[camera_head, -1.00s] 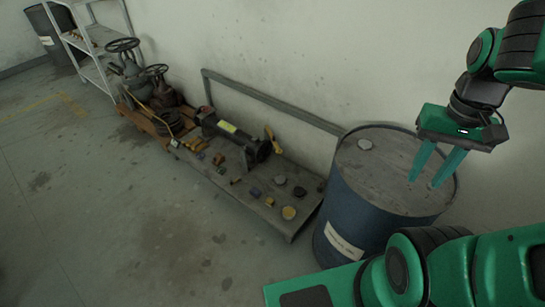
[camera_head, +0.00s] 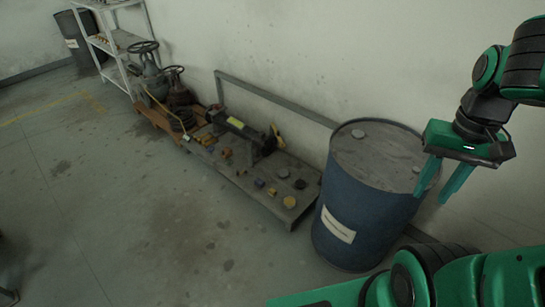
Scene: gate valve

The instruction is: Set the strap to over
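I cannot clearly make out a strap. A thin yellow line (camera_head: 157,104) runs slantwise by the grey-green valve (camera_head: 152,82) and may be it, but it is too small to tell. The grey-green valve and a dark reddish valve (camera_head: 179,95), both with handwheels, stand on an orange-brown wooden pallet (camera_head: 152,117) at the far left, beyond the low platform. My gripper (camera_head: 430,198) is at the right, in front of the blue drum's right side in the picture, far from the valves. Its two teal fingers point down, spread apart and empty.
A blue drum (camera_head: 350,213) with a grey lid stands near the wall. A low grey platform (camera_head: 262,203) holds a dark cylindrical machine (camera_head: 237,128) and several small parts. A white shelf (camera_head: 117,42) and dark bin (camera_head: 78,45) stand behind.

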